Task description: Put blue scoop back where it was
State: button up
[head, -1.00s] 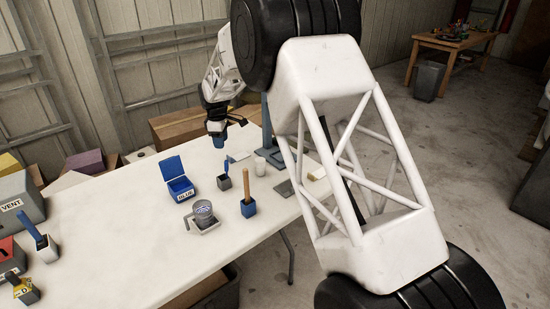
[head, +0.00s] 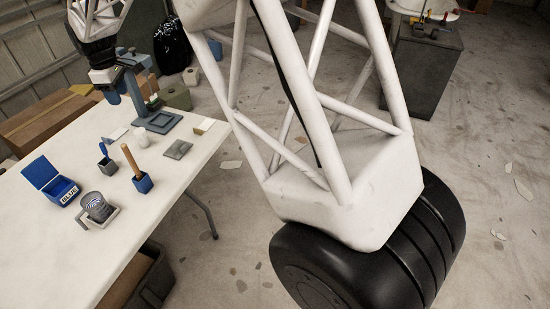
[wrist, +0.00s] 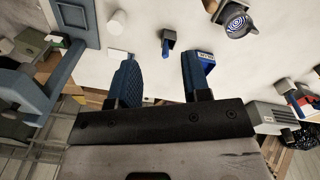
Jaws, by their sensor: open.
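My gripper (head: 113,94) hangs above the far part of the white table, apart from everything on it. In the wrist view its two blue fingers (wrist: 160,78) are spread with nothing between them. A blue handle (head: 103,149) stands upright in a small grey holder (head: 106,165); it looks like the blue scoop, its lower end hidden. In the wrist view this grey holder (wrist: 168,45) shows beyond the gap between the fingers. A blue box (head: 68,192) labelled BLUE stands to its left with its lid open; what it contains is unclear.
A grey mug (head: 97,206) sits on a pale base near the BLUE box. A blue holder (head: 143,183) carries a wooden handle. A white cup (head: 140,134), a grey-blue stand (head: 160,121) and a flat grey plate (head: 177,149) stand farther right. The table's near part is clear.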

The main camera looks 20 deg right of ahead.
jog(key=s+d+r+m+t, duration=0.1)
jog(key=s+d+r+m, duration=0.3)
jog(key=s+d, duration=0.65)
jog(key=s+d+r+m, duration=0.3)
jog(key=s+d+r, duration=0.3)
jog(key=s+d, duration=0.45)
jog(key=s+d+f+m, duration=0.1)
jog(key=s+d+m, duration=0.1)
jog(key=s, duration=0.7)
jog(key=s+d+f+m, duration=0.2)
jog(key=s+d, duration=0.3)
jog(key=s, duration=0.4)
jog(key=s+d+f+m+t, duration=0.1)
jog(key=s+d+f+m, duration=0.1)
jog(key=s, duration=0.7)
jog(key=shift+d+f+m, duration=0.15)
jog(key=shift+d+m, duration=0.45)
jog(key=shift+d, duration=0.3)
